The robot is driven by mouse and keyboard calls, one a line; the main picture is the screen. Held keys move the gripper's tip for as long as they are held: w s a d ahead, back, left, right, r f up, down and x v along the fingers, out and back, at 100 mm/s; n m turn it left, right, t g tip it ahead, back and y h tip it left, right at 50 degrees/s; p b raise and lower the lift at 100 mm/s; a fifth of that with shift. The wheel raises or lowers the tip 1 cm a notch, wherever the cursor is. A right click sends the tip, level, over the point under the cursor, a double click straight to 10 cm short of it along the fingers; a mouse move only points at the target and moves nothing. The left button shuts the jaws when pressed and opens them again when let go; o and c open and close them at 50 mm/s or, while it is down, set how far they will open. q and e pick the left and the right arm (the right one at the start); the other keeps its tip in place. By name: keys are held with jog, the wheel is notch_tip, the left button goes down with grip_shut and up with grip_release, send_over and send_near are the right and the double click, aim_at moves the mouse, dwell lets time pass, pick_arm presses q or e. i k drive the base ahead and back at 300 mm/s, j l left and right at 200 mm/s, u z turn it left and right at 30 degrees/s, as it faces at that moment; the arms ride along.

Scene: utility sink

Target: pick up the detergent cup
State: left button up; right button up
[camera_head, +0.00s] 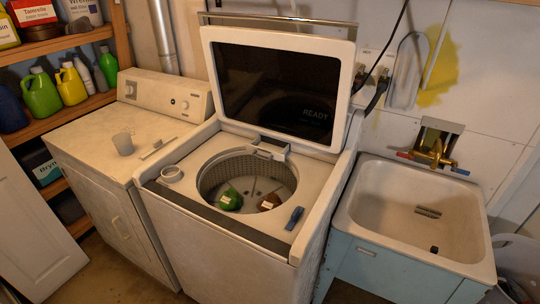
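A small grey, see-through cup (123,144) stands upright on top of the dryer at the left, the likely detergent cup. A round white cup-like ring (171,174) sits at the front left corner of the washer's top; I cannot tell whether it is a cup or part of the machine. Neither of my grippers is in view.
The dryer (85,141) also bears a thin light tool (158,149) right of the cup. The washer's lid (281,88) stands open; a green item (230,199) and a brown item (269,201) lie in its drum. A blue object (295,217) lies on its rim. A sink (375,215) stands right.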

aim_at(123, 143)
jog(key=i+j+z, duration=0.2)
jog(key=j, duration=0.55)
jog(key=i+j+z, duration=0.25)
jog(key=j, duration=0.5)
jog(key=i+j+z, duration=0.2)
jog(key=j, duration=0.55)
jog(key=j+z, duration=0.2)
jog(key=j, duration=0.6)
